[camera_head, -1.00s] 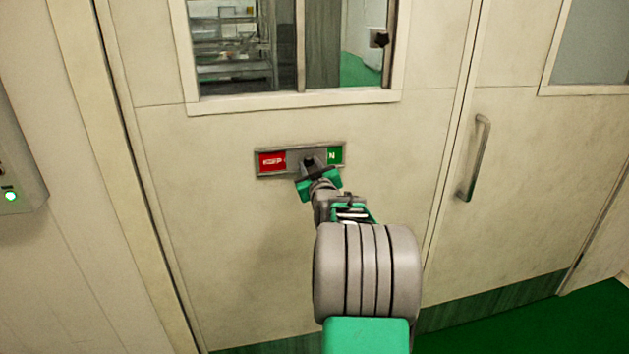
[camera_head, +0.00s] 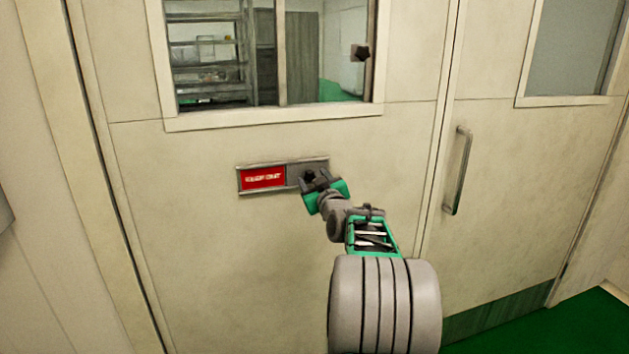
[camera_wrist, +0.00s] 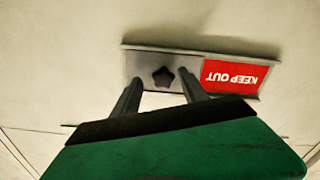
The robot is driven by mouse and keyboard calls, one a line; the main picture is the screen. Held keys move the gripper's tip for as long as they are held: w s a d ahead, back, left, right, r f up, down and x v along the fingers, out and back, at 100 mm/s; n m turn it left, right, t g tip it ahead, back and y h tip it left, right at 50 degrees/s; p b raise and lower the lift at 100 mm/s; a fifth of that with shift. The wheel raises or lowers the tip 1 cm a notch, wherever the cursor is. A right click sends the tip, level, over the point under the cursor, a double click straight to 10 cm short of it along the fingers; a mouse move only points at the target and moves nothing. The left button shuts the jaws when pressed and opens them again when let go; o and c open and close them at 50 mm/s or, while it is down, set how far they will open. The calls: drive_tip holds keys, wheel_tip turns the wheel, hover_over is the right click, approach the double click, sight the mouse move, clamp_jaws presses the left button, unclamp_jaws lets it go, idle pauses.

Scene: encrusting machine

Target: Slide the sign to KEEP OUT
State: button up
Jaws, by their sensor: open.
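The sliding sign (camera_head: 283,175) is mounted on the door below its window. Its red KEEP OUT panel (camera_head: 263,178) is fully uncovered at the left end, and the grey slider covers the right end, with no green showing. In the wrist view the sign looks upside down, with the red panel (camera_wrist: 234,75) at the right and a dark star-shaped knob (camera_wrist: 163,77) on the grey slider (camera_wrist: 145,62). My gripper (camera_head: 312,180) is at the slider's right part. In the wrist view its two fingers are apart, one on each side of the knob; contact cannot be told.
The cream door (camera_head: 230,270) has a window (camera_head: 270,55) above the sign. A metal pull handle (camera_head: 458,170) is on the door panel at the right. Green floor (camera_head: 560,325) shows at the lower right.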

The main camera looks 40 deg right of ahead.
drive_tip(key=b+v, duration=0.2)
drive_tip(key=v, duration=0.5)
drive_tip(key=shift+s+a, duration=0.15)
drive_tip(key=shift+s, duration=0.25)
